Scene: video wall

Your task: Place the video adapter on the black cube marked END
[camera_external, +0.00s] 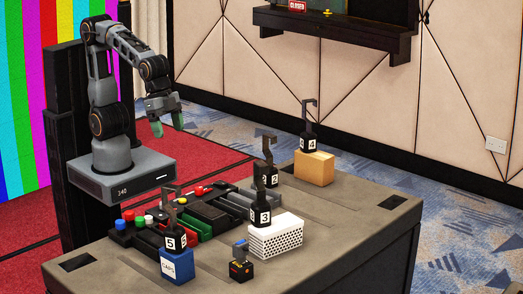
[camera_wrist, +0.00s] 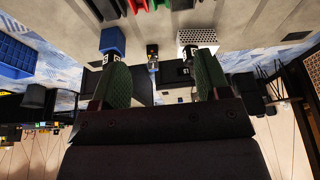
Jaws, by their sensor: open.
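A small grey-blue piece, which looks like the video adapter (camera_external: 240,246), sits on top of a small black cube (camera_external: 241,269) at the table's front edge. The cube has yellow-orange markings too small to read, so I cannot tell whether it is the one marked END. The cube (camera_wrist: 152,49) and the piece (camera_wrist: 153,66) also show between my fingers in the wrist view, farther off. My gripper (camera_external: 168,125) is open and empty, raised above the back left of the table, well apart from the piece. Its green fingers (camera_wrist: 163,82) are spread wide in the wrist view.
A blue box (camera_external: 176,265) stands left of the cube and a white perforated box (camera_external: 276,237) right of it. A tan box (camera_external: 314,168) is farther back. Black numbered hooked pieces top these boxes.

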